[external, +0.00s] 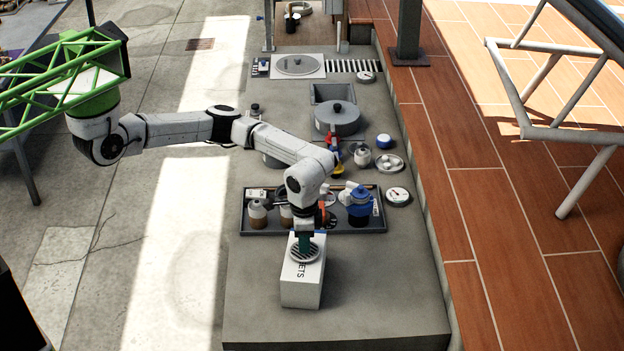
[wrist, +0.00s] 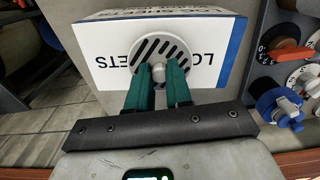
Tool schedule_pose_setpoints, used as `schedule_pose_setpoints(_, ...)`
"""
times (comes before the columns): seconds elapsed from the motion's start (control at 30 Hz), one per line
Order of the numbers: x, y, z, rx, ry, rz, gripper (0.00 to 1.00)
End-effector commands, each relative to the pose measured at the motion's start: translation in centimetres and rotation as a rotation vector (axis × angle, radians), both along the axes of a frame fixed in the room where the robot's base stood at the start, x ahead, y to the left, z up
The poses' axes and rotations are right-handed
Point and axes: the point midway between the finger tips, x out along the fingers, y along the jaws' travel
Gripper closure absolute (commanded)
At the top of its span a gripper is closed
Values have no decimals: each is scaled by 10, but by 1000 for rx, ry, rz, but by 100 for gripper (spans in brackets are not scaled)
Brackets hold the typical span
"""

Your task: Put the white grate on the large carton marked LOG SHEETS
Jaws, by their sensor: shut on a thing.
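The white grate (wrist: 176,42) is a round disc with dark slots and a small knob, seen in the wrist view. My gripper (wrist: 158,75) has its green fingers shut on the knob. The large white carton (wrist: 108,60) lies behind the grate there, its lettering upside down and partly covered by the grate. In the external view the carton (external: 301,291) stands on the grey slab, and the grate (external: 304,255) is over its lettered top, below my gripper (external: 304,243). I cannot tell whether the grate touches the carton.
A dark tray (external: 259,232) with bottles and a blue-topped jar (external: 359,206) lies just behind the carton. A gauge (external: 397,196), a plate with white balls (external: 389,163) and a lidded pot (external: 338,117) are farther back. The slab (external: 385,290) is clear right of the carton.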

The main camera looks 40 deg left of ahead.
Motion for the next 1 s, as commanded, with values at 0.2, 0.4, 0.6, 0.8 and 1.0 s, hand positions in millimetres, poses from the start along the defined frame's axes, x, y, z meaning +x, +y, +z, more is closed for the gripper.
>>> schedule_pose_setpoints(0.2,0,0,-3,0,0,0,100)
schedule_pose_setpoints(0.4,0,0,-5,-1,1,1,80)
schedule_pose_setpoints(0.6,0,0,-5,0,0,1,60)
schedule_pose_setpoints(0.8,0,0,-5,0,0,1,55)
schedule_pose_setpoints(1.0,0,0,0,-1,-1,0,55)
